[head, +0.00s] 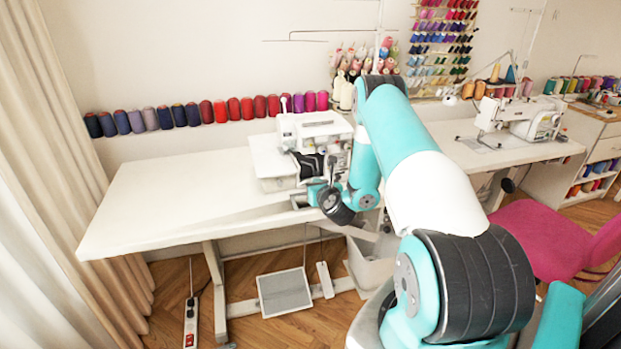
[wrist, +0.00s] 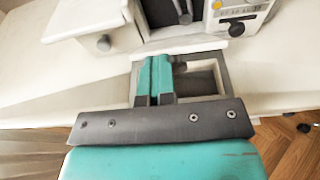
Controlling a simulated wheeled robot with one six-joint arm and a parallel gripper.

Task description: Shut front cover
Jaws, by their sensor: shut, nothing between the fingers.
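The white overlock machine (head: 318,128) stands on the white table, partly hidden behind my arm in the head view. Its front shows a dark open recess (wrist: 160,14) in the wrist view. A pale ledge (wrist: 205,47) runs below the recess and seems to be the front cover, lowered; I cannot tell its exact angle. My gripper (wrist: 163,62) is shut and empty, its teal fingers close together in front of the ledge. Whether they touch it is unclear. In the head view the wrist hides part of the machine's front.
The white table (head: 165,200) is clear to the left of the machine. Thread spools (head: 206,111) line the wall behind. A second sewing machine (head: 530,115) stands at the right, with a pink chair (head: 545,235) before it. A foot pedal (head: 285,292) lies below the table.

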